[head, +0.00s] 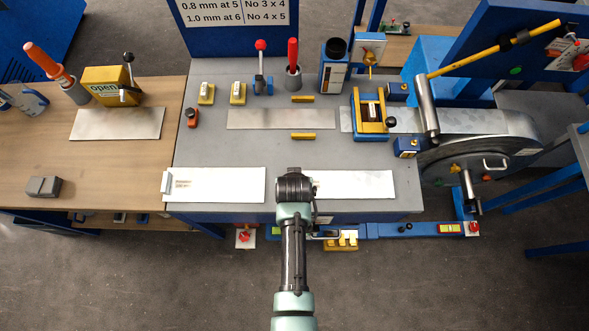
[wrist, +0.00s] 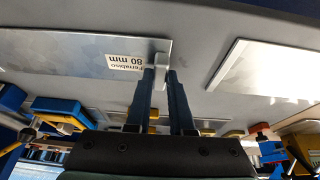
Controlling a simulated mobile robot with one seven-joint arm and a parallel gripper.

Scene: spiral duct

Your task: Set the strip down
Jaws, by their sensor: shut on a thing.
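My gripper (head: 295,186) is over the front of the grey table. In the wrist view my gripper (wrist: 160,75) is shut on a small grey lug (wrist: 161,66) at the end of a pale flat strip (wrist: 80,55). This strip has a white label reading 80 mm. In the head view the strip (head: 360,184) extends to the right of my gripper, and my gripper hides its left end. It lies flat at or close above the table; I cannot tell whether it touches.
A similar pale plate (head: 230,185) with an end lug lies to the left. A bare metal strip (head: 281,119) lies farther back between yellow blocks. A blue and yellow clamp (head: 370,115) stands right of it, beside a metal coil (head: 480,150). Bare grey table (head: 250,150) lies between.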

